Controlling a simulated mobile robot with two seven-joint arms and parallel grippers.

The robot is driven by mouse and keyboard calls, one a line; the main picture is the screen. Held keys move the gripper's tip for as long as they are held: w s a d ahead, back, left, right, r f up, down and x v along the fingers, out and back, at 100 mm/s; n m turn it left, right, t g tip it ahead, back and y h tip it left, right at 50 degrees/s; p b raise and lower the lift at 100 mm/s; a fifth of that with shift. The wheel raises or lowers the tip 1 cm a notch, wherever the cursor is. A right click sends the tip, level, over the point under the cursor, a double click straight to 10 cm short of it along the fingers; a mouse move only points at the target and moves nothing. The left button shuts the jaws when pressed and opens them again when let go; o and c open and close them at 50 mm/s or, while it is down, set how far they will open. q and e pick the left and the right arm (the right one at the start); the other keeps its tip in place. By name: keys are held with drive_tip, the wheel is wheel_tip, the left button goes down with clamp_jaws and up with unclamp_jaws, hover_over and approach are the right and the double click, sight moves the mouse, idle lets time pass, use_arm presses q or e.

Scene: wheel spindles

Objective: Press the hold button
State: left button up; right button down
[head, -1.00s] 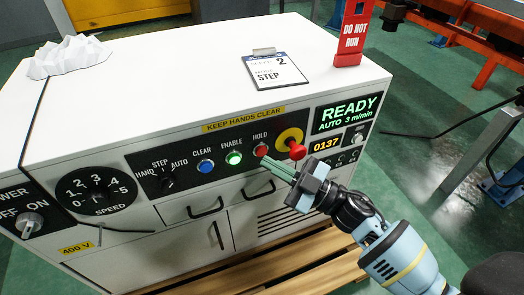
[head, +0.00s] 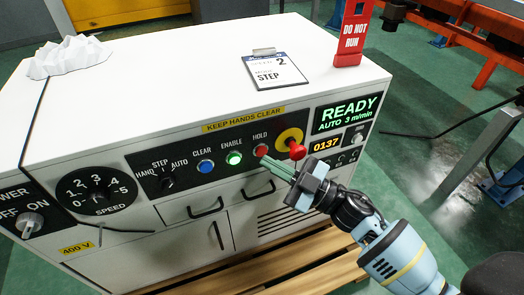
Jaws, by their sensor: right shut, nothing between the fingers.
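The red hold button (head: 261,151) sits under the HOLD label on the black front panel (head: 220,158) of the white cabinet. My right gripper (head: 267,161) is shut and empty, and its green fingertips point at the hold button from the lower right. The tips are very close to the button's lower edge; I cannot tell whether they touch. The large red mushroom button on a yellow ring (head: 290,139) is just right, above the gripper. My left gripper is not in view.
The blue clear button (head: 205,166), mode knob (head: 167,183) and speed dial (head: 97,194) lie further left. The green display (head: 346,114) reads READY, AUTO 3 m/min. Drawer handles (head: 206,208) stick out below the panel. A card (head: 274,71) and red DO NOT RUN sign (head: 353,38) are on top.

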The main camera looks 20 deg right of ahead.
drive_tip(key=shift+w, duration=0.35)
drive_tip(key=shift+w, duration=0.35)
idle(0.6)
drive_tip(key=shift+s, duration=0.1)
drive_tip(key=shift+s+p, duration=0.6)
drive_tip(key=shift+s, duration=0.15)
drive_tip(key=s+p, duration=0.2)
drive_tip(key=s, duration=0.3)
idle(0.5)
idle(0.7)
